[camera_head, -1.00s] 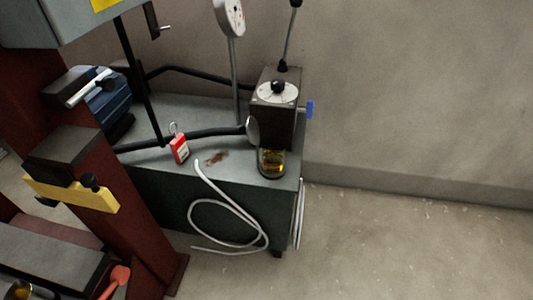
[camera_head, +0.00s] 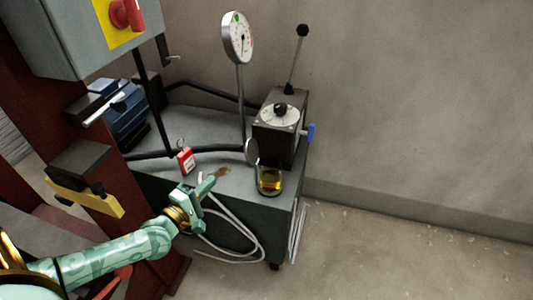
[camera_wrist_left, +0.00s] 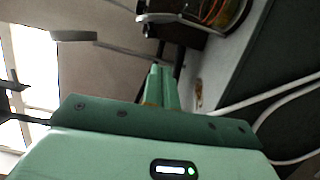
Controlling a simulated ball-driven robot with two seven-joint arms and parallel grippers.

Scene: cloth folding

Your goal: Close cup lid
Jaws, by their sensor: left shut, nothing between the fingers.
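A small cup (camera_head: 269,183) with amber liquid stands on the front right corner of the grey-green cabinet top. Its round lid (camera_head: 251,152) stands open, tilted up at the cup's back left edge. My left gripper (camera_head: 210,183), pale green, comes in from the lower left. It is shut and empty, to the left of the cup and apart from it, near the cabinet's front edge. In the left wrist view its shut fingers (camera_wrist_left: 157,78) point up the picture, and what looks like the cup (camera_wrist_left: 218,12) is partly cut off at the top. My right gripper is not in view.
A black box with a lever (camera_head: 280,127) stands behind the cup. A dial gauge (camera_head: 238,38) on a post and a red padlock tag (camera_head: 185,160) are at the left. A white hose (camera_head: 245,232) hangs over the cabinet's front. The floor at right is clear.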

